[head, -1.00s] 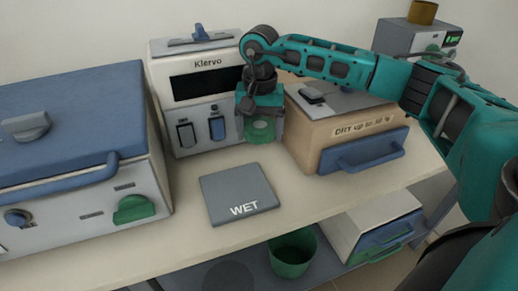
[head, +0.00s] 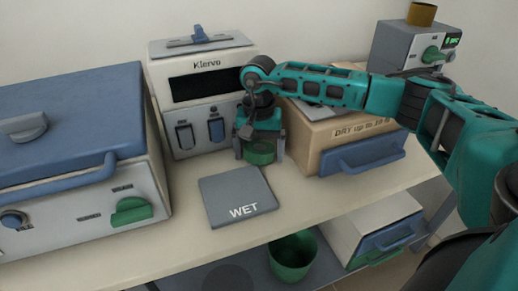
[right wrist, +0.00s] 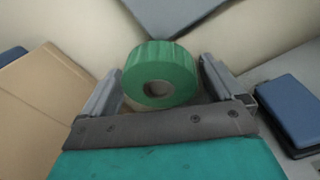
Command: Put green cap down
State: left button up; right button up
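The green cap (head: 260,153) is a ribbed round piece with a hole in its middle. It appears to sit on the bench top in front of the white Klervo unit, right of the grey WET pad. My right gripper (head: 260,150) points down over it, with one finger on each side. In the right wrist view the cap (right wrist: 160,62) lies between the spread fingers (right wrist: 160,80), which look clear of its sides. My left gripper is not in view.
The Klervo unit (head: 205,80) stands close behind the gripper. The tan DRY box (head: 325,135) is close on the right. The WET pad (head: 225,190) lies left of the cap. A blue-lidded furnace (head: 70,120) fills the left. A green bin (head: 292,258) is below.

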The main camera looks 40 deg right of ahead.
aim_at(259, 148)
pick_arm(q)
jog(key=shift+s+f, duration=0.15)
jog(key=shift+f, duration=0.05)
pick_arm(e)
jog(key=shift+o, duration=0.3)
pick_arm(q)
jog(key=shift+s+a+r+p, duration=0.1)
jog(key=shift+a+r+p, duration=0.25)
jog(key=shift+p, duration=0.4)
pick_arm(e)
notch_tip(259, 148, up, 12)
jog(key=shift+r, duration=0.15)
